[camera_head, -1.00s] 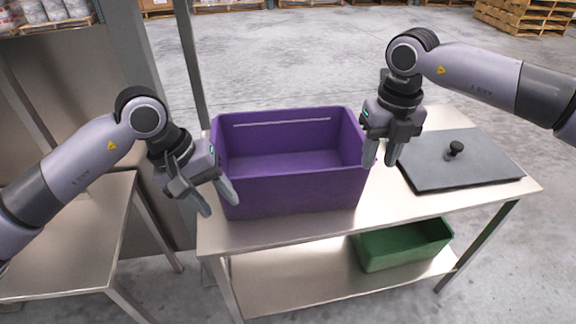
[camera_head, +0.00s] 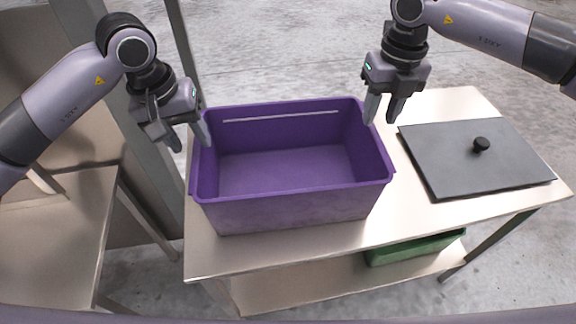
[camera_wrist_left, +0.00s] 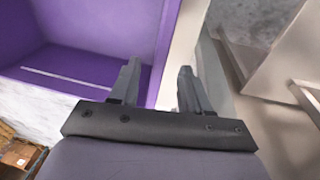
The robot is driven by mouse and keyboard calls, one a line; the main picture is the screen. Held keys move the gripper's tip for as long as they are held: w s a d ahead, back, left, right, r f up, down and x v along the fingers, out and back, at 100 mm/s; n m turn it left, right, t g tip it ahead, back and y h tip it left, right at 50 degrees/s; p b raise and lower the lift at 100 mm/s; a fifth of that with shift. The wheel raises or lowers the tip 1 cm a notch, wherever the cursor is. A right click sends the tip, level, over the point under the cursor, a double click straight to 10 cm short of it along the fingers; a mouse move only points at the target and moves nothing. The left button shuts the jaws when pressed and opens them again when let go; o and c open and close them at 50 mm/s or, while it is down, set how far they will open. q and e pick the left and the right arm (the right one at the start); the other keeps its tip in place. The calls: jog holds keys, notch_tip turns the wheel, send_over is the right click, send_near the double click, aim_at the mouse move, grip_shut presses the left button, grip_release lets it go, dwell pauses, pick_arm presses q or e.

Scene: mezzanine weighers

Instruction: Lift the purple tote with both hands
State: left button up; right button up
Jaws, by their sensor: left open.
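The open-topped purple tote (camera_head: 290,211) stands upright and empty on a metal table. It also shows in the left wrist view (camera_wrist_left: 85,63). My left gripper (camera_head: 192,146) is open at the tote's left rim. In the left wrist view, the rim line runs between the spread fingers (camera_wrist_left: 159,66), and I see nothing gripped. My right gripper (camera_head: 381,118) is open and points down by the tote's right rim, near the back corner. One finger overlaps the rim in the picture; I cannot tell whether it touches.
A dark grey lid or plate with a black knob (camera_head: 475,165) lies on the metal table (camera_head: 300,248), right of the tote. A green bin (camera_head: 415,248) sits on the shelf below. Another metal table (camera_head: 60,235) and a grey post (camera_head: 184,62) stand at the left.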

aim_at(197, 150)
pick_arm(q)
jog(key=shift+w+d+f, duration=0.15)
jog(key=shift+f, duration=1.05)
jog(key=shift+w+d+f, duration=0.1)
jog(key=shift+d+f, duration=0.05)
jog(key=shift+f, duration=1)
jog(key=shift+w+d+f, duration=0.15)
jog(key=shift+f, duration=1.05)
pick_arm(e)
jog(key=shift+a+f, duration=0.15)
jog(key=shift+f, duration=3.4)
pick_arm(q)
jog(key=c, duration=0.7)
pick_arm(e)
jog(key=c, duration=0.7)
pick_arm(q)
grip_shut()
jog(key=shift+d+r, duration=0.1)
pick_arm(e)
jog(key=shift+a, duration=0.1)
